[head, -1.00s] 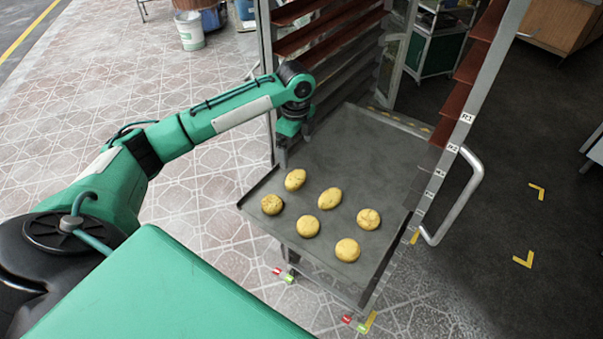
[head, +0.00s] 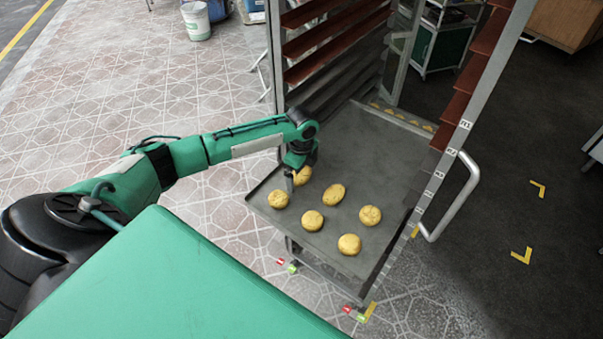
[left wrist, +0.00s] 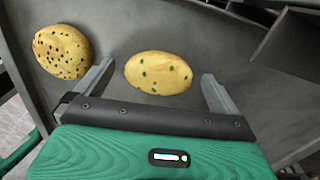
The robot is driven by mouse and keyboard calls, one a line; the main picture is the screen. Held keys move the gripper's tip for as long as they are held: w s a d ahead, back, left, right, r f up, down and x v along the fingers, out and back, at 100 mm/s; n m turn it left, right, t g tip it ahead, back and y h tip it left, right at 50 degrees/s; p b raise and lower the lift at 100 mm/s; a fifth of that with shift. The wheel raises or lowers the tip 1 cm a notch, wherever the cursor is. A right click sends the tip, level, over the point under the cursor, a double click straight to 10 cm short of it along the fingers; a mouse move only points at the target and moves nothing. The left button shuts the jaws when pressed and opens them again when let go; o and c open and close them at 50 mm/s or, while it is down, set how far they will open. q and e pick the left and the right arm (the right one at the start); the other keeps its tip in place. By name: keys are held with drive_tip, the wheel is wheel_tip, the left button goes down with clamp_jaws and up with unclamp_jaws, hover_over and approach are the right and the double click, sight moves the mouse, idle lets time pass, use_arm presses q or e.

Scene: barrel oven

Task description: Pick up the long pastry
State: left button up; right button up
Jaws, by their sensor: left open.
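A long oval yellow pastry (head: 304,177) lies on the grey tray at its left edge, partly hidden by my left gripper (head: 293,180). In the left wrist view this pastry (left wrist: 158,73) has green specks and lies between the two fingers, with a gap on each side. My left gripper (left wrist: 158,72) is open and points down over it. Another oval pastry (head: 334,194) lies to its right. A rounder pastry with dark specks (left wrist: 61,51) lies just outside the left finger in the wrist view; it also shows in the head view (head: 278,199). My right gripper is out of view.
The tray (head: 375,150) sticks out of a tall metal rack with brown shelves (head: 335,38). Several round pastries (head: 312,220) lie nearer its front edge. A metal handle (head: 459,203) stands on the rack's right side. The tray's back half is bare.

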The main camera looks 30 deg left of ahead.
use_arm(q)
drive_tip(key=shift+c, duration=0.4)
drive_tip(key=c, duration=1)
